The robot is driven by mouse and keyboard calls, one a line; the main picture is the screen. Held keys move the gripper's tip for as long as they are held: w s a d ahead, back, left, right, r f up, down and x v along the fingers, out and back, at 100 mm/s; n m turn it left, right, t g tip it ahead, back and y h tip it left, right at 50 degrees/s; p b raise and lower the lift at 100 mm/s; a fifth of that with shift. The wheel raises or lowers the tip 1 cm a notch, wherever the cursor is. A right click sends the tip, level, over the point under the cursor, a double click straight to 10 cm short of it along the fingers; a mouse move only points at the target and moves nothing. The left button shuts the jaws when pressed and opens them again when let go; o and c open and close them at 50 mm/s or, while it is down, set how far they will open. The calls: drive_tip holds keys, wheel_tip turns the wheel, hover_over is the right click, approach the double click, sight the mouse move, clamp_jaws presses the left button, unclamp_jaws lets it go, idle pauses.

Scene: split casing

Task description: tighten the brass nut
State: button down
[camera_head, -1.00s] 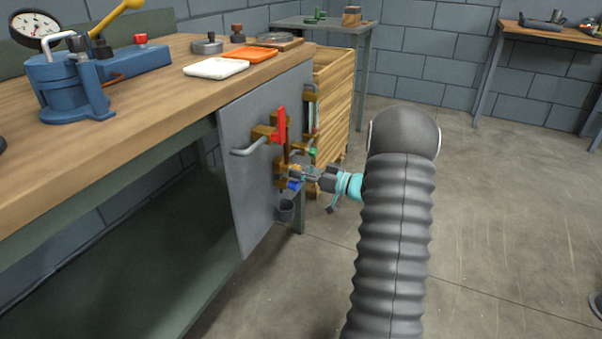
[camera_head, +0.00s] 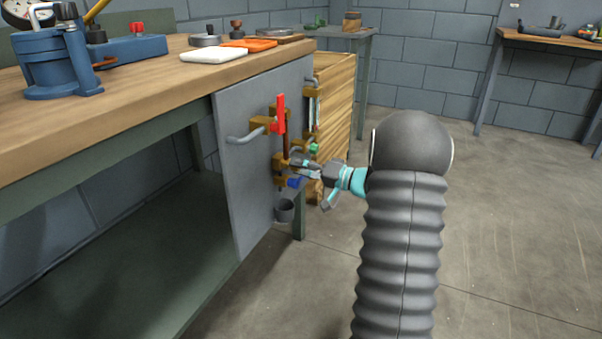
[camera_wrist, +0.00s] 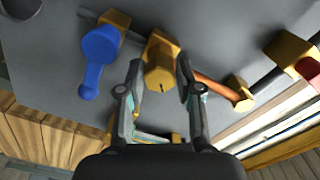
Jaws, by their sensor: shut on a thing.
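The brass nut (camera_wrist: 158,76) is a hexagonal cap with a dark mark on its face, in the middle of the wrist view. My gripper (camera_wrist: 160,78) has one finger on each side of it and is shut on it. In the head view my gripper (camera_head: 297,166) reaches the lower brass fitting (camera_head: 281,168) on the grey panel (camera_head: 240,180). The nut itself is hidden or too small to tell there. A copper pipe (camera_wrist: 212,86) runs from beside the nut to a smaller brass hex (camera_wrist: 237,90).
A blue lever (camera_wrist: 98,58) sits close beside the nut, and a red handle (camera_head: 280,112) stands above on the panel. A dark cup (camera_head: 284,210) hangs below. A wooden crate (camera_head: 335,100) stands behind. The floor to the right is clear.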

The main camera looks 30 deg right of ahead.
drive_tip(key=shift+w+d+r+m+p, duration=0.1)
drive_tip(key=shift+m+p, duration=3.05)
drive_tip(key=shift+m, duration=3.05)
drive_tip(key=shift+r+m+p, duration=0.1)
drive_tip(key=shift+m+p, duration=3.05)
drive_tip(key=shift+m, duration=3.05)
drive_tip(key=c, duration=0.8)
unclamp_jaws()
drive_tip(key=shift+f, duration=0.1)
drive_tip(key=shift+o, duration=0.2)
